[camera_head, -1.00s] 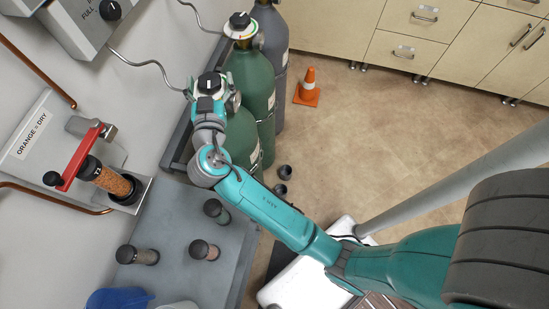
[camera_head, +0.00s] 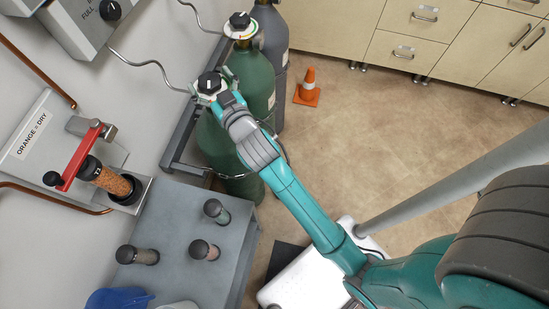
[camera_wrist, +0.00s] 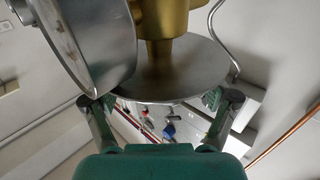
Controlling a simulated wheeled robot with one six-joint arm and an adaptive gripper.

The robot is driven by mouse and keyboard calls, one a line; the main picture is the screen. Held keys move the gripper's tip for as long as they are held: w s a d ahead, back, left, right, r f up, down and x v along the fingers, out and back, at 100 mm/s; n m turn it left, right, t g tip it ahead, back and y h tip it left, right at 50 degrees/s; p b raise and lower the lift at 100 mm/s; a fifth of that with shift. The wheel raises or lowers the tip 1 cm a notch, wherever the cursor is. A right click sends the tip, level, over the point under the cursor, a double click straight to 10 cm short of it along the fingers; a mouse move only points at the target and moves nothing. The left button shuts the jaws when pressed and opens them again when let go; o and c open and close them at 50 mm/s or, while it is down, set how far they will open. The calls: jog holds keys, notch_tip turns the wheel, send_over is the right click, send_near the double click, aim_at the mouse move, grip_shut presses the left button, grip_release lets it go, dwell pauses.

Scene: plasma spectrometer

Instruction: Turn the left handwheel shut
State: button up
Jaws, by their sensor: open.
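The left handwheel (camera_head: 210,84) is a pale disc with a black pointer knob, on top of the nearer green gas cylinder (camera_head: 218,140). My gripper (camera_head: 229,99) is at the lower right side of this handwheel in the head view, its fingers partly hidden. In the wrist view my gripper (camera_wrist: 160,103) has its two fingers spread, one at each side of a grey disc (camera_wrist: 185,68) under a brass valve body (camera_wrist: 165,20). I cannot tell whether the fingers touch the disc.
A second handwheel (camera_head: 240,24) tops the green cylinder behind, close by. A dark grey cylinder (camera_head: 272,40) stands beside it. Bent metal tubes (camera_head: 150,66) run from the wall. A grey table (camera_head: 175,225) with vials is at lower left. An orange cone (camera_head: 307,88) stands on open floor.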

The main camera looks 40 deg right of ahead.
jog(key=shift+d+n+g+y, duration=0.15)
jog(key=shift+n+y, duration=0.9)
jog(key=shift+y, duration=0.55)
jog(key=shift+n+g+y, duration=0.15)
jog(key=shift+n+y, duration=0.9)
jog(key=shift+y, duration=0.55)
jog(key=shift+n+g+y, duration=0.4)
jog(key=shift+n+y, duration=0.3)
jog(key=shift+y, duration=0.4)
jog(key=n+g+y, duration=0.2)
jog(key=y, duration=0.1)
jog(key=n+g+y, duration=0.2)
jog(key=n+y, duration=0.1)
jog(key=shift+w+d, duration=0.1)
jog(key=shift+w, duration=0.05)
jog(key=v, duration=1.1)
jog(key=s+a+f+m+t+h, duration=0.1)
jog(key=s+a+f+m+h, duration=0.1)
jog(key=a+f+m+h, duration=0.3)
jog(key=s+a+f+m+h, duration=0.1)
jog(key=s+f+m, duration=0.15)
jog(key=f, duration=0.55)
jog(key=s+a+f+m+h, duration=0.1)
jog(key=s+f+m+h, duration=0.2)
jog(key=s, duration=0.8)
jog(key=shift+f+m+g+h, duration=0.4)
jog(key=shift+f+h, duration=0.6)
jog(key=shift+f, duration=0.65)
jog(key=shift+a, duration=0.1)
